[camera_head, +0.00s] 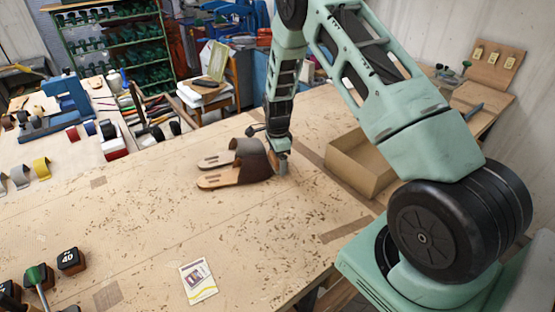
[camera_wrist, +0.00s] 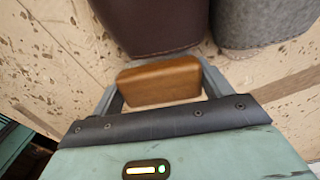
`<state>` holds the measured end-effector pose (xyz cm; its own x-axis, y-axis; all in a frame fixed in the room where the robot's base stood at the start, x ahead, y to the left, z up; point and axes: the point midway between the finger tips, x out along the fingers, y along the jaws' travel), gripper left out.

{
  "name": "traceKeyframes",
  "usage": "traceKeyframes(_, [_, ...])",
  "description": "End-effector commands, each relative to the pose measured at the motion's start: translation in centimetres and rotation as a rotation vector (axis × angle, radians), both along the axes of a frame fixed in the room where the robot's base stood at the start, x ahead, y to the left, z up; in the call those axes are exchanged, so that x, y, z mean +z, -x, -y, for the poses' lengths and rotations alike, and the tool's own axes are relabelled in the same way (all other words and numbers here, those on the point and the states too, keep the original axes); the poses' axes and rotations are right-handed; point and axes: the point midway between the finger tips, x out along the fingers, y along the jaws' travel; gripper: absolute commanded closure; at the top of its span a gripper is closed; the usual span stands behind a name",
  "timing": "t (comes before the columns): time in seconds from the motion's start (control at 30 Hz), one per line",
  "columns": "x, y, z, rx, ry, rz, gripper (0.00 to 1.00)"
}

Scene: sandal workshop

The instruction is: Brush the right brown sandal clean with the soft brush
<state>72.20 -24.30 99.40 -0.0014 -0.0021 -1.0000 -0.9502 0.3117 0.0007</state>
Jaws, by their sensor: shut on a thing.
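The brown sandal (camera_head: 254,169) lies on the workbench with its dark strap toward my gripper. A grey-strapped sandal (camera_head: 247,148) lies beside it, behind it in the head view. In the wrist view the brown sandal (camera_wrist: 155,25) is at the top middle and the grey one (camera_wrist: 250,22) at the top right. My gripper (camera_head: 281,158) points down at the right end of the sandals. It is shut on the wooden block of the brush (camera_wrist: 160,82), just beside the brown strap's edge. The bristles are hidden. I cannot tell whether the brush touches the sandal.
An open cardboard box (camera_head: 362,162) stands right of my gripper. A printed card (camera_head: 198,281) lies on the workbench (camera_head: 150,215) toward the front. Dark numbered blocks (camera_head: 70,260) stand at the front left. Dark scraps litter the bench around the sandals. The bench left of the sandals is largely free.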

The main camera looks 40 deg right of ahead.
Motion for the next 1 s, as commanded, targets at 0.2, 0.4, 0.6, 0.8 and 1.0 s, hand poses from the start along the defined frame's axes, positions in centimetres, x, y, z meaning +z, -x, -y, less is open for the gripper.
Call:
traceKeyframes(0.2, [-0.2,0.0,0.0,0.000,0.000,0.001,0.45])
traceKeyframes(0.4, [-0.1,-0.1,0.0,0.000,0.000,0.001,0.45])
traceKeyframes(0.6, [-0.2,-1.0,0.3,0.000,0.000,0.001,0.45])
traceKeyframes(0.8, [-0.2,-1.9,0.6,0.000,0.000,0.001,0.45])
traceKeyframes(1.0, [-0.1,-2.5,0.8,0.000,0.000,0.001,0.45])
